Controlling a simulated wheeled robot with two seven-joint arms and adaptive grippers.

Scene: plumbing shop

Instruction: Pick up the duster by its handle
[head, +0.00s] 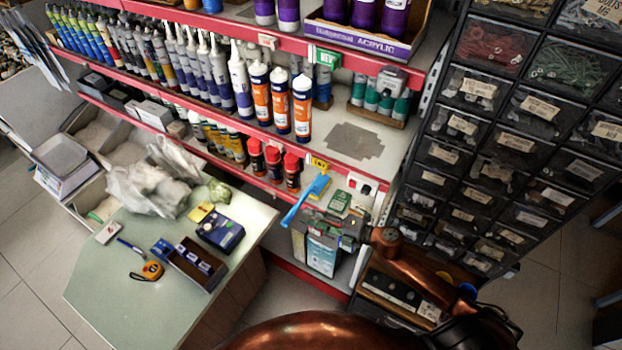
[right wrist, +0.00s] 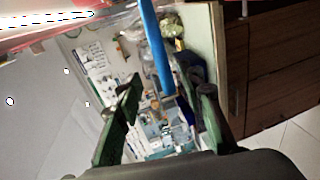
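The duster (head: 296,210) is bright blue. Its handle slants down and left, out past the red shelf edge, and its head lies by a yellow price tag. My right gripper (head: 330,228) is just right of and below the handle, small and partly lost against the boxes behind. In the right wrist view my right gripper (right wrist: 168,90) is open, with its two green fingers apart. The blue handle (right wrist: 157,50) runs down from the top edge into the space between the fingertips. I cannot tell whether they touch. My left gripper is not in view.
Red-edged shelves (head: 215,100) hold several tubes and cans. Red-capped spray cans (head: 273,166) stand left of the duster. A drawer cabinet (head: 480,150) rises at the right. A counter (head: 110,270) with a tape measure (head: 148,270) and boxes is at lower left.

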